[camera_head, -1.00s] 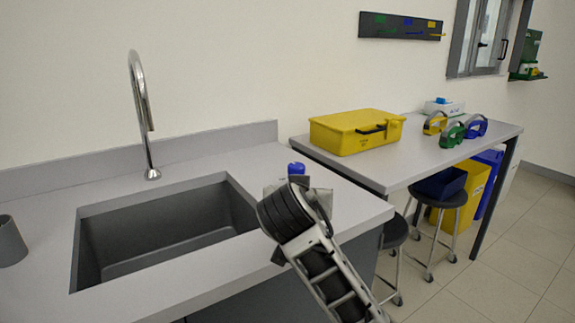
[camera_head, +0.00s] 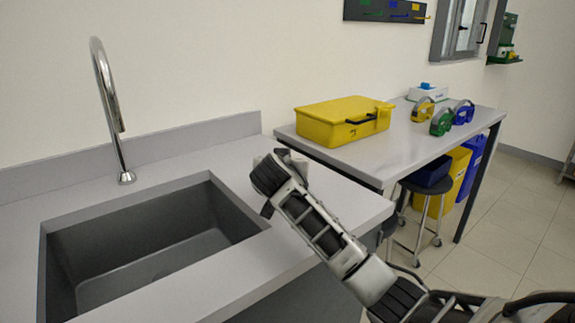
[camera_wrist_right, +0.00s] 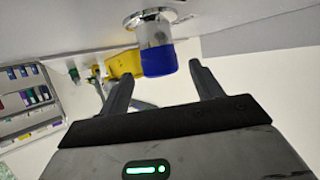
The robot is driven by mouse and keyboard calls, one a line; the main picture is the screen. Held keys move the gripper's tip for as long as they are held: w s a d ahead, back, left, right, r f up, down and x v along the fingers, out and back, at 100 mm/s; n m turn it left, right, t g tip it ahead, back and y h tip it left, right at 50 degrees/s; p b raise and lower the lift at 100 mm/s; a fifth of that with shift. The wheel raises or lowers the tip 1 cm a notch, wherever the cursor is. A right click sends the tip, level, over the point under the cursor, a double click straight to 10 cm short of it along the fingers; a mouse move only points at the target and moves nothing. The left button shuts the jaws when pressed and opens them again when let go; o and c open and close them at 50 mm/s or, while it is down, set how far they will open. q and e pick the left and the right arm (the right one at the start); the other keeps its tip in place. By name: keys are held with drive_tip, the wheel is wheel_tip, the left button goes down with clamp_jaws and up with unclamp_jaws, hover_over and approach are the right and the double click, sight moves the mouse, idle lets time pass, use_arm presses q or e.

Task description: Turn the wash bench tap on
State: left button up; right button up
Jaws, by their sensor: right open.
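The tap is a chrome gooseneck spout (camera_head: 110,110) behind the sink. A blue knob (camera_wrist_right: 158,60) on a round chrome base (camera_wrist_right: 150,18) shows in the right wrist view, which looks upside down. In the head view my right gripper (camera_head: 268,168) is over the counter right of the sink and hides the blue knob. In the right wrist view the gripper (camera_wrist_right: 160,70) is open, with one finger to each side of the knob's end. A gap shows beside each finger; I cannot tell the exact depth. My left gripper is not in view.
The grey sink (camera_head: 150,245) is sunk into the counter (camera_head: 215,160). A side table (camera_head: 375,155) on the right bears a yellow case (camera_head: 340,122) and several tape dispensers (camera_head: 441,121). A stool (camera_head: 428,187) and bins (camera_head: 455,170) stand there.

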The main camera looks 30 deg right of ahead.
drive_tip(key=shift+x, duration=1.9)
drive_tip(key=c, duration=1)
